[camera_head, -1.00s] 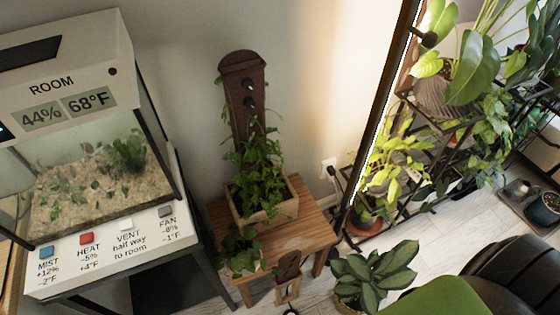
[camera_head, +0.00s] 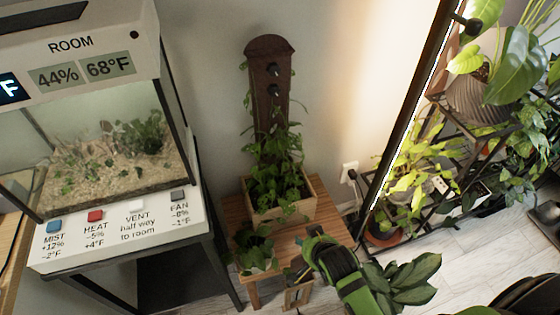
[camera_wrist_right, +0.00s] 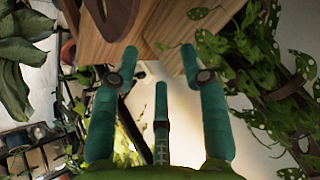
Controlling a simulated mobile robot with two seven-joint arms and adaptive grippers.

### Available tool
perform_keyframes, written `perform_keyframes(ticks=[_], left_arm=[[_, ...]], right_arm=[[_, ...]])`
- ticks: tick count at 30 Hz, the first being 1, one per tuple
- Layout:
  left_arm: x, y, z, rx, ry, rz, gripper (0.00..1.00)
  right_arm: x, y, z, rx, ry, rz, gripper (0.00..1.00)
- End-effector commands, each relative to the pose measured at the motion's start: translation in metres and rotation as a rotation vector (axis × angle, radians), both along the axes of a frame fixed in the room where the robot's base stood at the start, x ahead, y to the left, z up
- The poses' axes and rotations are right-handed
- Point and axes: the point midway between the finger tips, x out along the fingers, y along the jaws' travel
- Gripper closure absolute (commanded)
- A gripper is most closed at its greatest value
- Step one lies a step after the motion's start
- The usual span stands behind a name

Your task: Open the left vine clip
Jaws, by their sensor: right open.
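A wooden backboard (camera_head: 268,50) rises behind a leafy vine (camera_head: 280,165) in a wooden planter box (camera_head: 298,207). Two small dark fittings, an upper one (camera_head: 273,70) and a lower one (camera_head: 275,90), sit on the board. They may be the vine clips; I cannot tell which is left or whether either is open. My right gripper (camera_head: 312,238) is in front of the planter box, low and to its right, apart from the board. In the right wrist view its teal fingers (camera_wrist_right: 160,55) are spread and empty. My left gripper is not in view.
The planter stands on a wooden table (camera_head: 228,192) with a smaller plant (camera_head: 256,248) at its front left. A terrarium (camera_head: 100,150) is on the left. A leafy floor plant (camera_head: 415,275) is partly behind my right arm.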

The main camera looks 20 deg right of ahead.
Motion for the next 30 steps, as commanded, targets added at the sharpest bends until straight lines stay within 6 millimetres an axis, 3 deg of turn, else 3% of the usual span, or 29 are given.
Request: perform_keyframes(ticks=[5, 9, 12, 16, 30], left_arm=[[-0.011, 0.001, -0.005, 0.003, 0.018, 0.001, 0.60], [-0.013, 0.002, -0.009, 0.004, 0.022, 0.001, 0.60], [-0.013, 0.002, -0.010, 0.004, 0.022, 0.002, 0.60], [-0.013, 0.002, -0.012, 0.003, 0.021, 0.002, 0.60], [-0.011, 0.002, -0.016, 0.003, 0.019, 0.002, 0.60]], right_arm=[[0.057, 0.004, 0.034, 0.172, -0.193, -0.188, 0.55], [0.104, 0.009, 0.073, 0.371, -0.370, -0.334, 0.55], [0.130, 0.013, 0.100, 0.518, -0.476, -0.411, 0.55], [0.148, 0.017, 0.122, 0.639, -0.550, -0.457, 0.55], [0.206, 0.018, 0.107, 0.675, -0.566, -0.466, 0.55]])
